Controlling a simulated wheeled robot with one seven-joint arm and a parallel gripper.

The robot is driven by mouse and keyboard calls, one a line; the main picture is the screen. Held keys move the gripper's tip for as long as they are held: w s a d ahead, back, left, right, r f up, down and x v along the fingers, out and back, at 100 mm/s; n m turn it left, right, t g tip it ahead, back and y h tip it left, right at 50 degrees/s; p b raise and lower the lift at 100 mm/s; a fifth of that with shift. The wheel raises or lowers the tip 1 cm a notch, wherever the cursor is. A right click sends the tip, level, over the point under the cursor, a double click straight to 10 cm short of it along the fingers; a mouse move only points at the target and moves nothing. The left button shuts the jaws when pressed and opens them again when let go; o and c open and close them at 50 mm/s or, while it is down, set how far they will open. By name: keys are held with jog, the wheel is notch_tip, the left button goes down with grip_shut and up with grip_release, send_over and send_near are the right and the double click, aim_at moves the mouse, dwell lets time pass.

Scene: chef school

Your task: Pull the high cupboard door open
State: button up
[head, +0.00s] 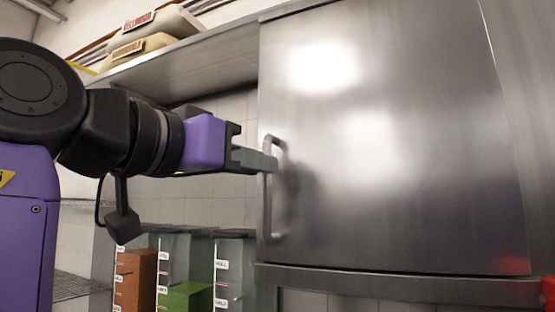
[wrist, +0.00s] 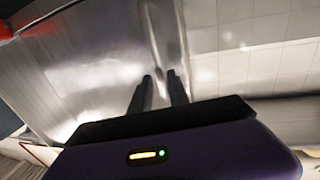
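The high cupboard door (head: 400,140) is a flat shiny steel panel and looks shut. Its upright bar handle (head: 267,205) is on the door's left edge. My gripper (head: 262,160) reaches in from the left, with its fingers at the upper part of the handle. In the wrist view, the two dark fingers of my gripper (wrist: 159,88) stand apart with a gap between them. The door (wrist: 95,65) and the handle (wrist: 155,40) show beyond the fingertips. I cannot tell whether a finger touches the bar.
A steel shelf (head: 190,68) with cream containers (head: 150,30) on top runs left of the cupboard. Below my arm stand clear bins with brown (head: 136,280) and green (head: 186,297) contents. A red thing (head: 548,291) shows at the lower right edge.

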jog(key=shift+p+x, duration=0.4)
jog(key=shift+x, duration=1.2)
grip_shut()
